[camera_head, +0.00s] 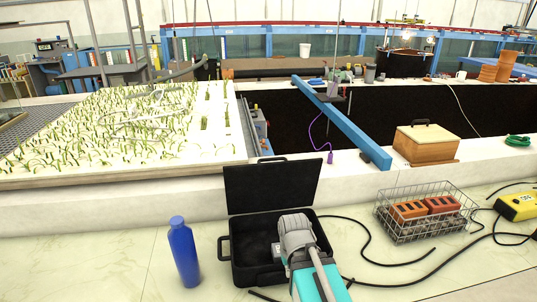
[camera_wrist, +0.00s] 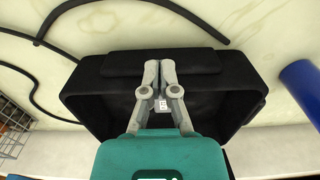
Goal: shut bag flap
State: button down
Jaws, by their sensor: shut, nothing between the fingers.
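The bag (camera_head: 240,262) is a black, box-like case standing open on the pale floor in the head view. Its flap (camera_head: 270,190) stands up at the back edge, leaning slightly back. My arm covers the right part of the bag and hides my fingers there. In the wrist view the bag (camera_wrist: 85,100) lies open under my gripper (camera_wrist: 160,68). The fingers are together and empty, in front of the bag's near wall and dark interior. I cannot tell whether they touch it. The flap is not clearly seen in the wrist view.
A blue bottle (camera_head: 184,252) stands left of the bag. A wire basket (camera_head: 425,212) with bricks is to the right, with black cables (camera_head: 385,262) on the floor between. A pale ledge (camera_head: 190,205) runs behind the bag. A wooden box (camera_head: 426,148) sits on it.

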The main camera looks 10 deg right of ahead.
jog(key=w+r+t+p, duration=0.2)
jog(key=w+r+p, duration=1.3)
jog(key=w, duration=0.3)
jog(key=w+r+t+p, duration=0.2)
jog(key=w+r+p, duration=1.3)
jog(key=w+r, duration=0.1)
jog(key=shift+w+d, duration=0.15)
jog(key=shift+w, duration=0.75)
jog(key=shift+f, duration=0.15)
jog(key=b+x, duration=1)
jog(key=shift+s, duration=2.05)
